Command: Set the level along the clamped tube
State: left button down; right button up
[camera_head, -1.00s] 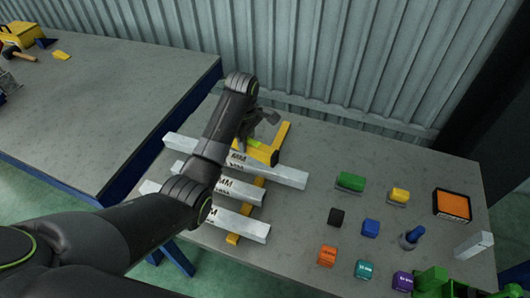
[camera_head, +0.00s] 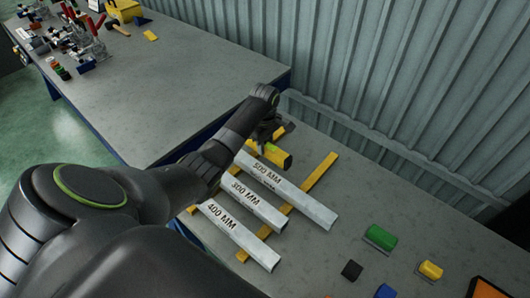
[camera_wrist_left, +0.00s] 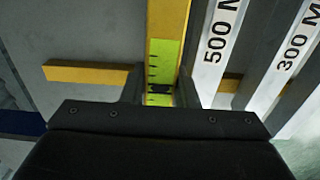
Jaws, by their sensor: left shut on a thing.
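The level (camera_head: 281,158) is a yellow bar with a bright green section. My left gripper (camera_head: 264,138) is shut on it beside the far end of the 500 MM tube (camera_head: 292,193). In the left wrist view, the level (camera_wrist_left: 169,28) runs up from between the fingers of the left gripper (camera_wrist_left: 160,90), and the 500 MM tube (camera_wrist_left: 219,42) lies to its right. The 300 MM tube (camera_head: 247,203) and 400 MM tube (camera_head: 238,235) lie roughly parallel. I cannot make out a clamp on any tube. My right gripper is out of view.
Yellow rails (camera_head: 319,172) cross under the tubes. A green block (camera_head: 380,237), a yellow block (camera_head: 430,270) and a black block (camera_head: 352,270) stand at the lower right. A corrugated wall (camera_head: 400,90) rises behind. Another table (camera_head: 180,90) stands at the left.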

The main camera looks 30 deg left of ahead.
pick_arm(q)
jog(key=shift+f, duration=1.7)
jog(key=shift+f, duration=0.15)
jog(key=c, duration=1.1)
grip_release()
jog(key=shift+s, duration=0.1)
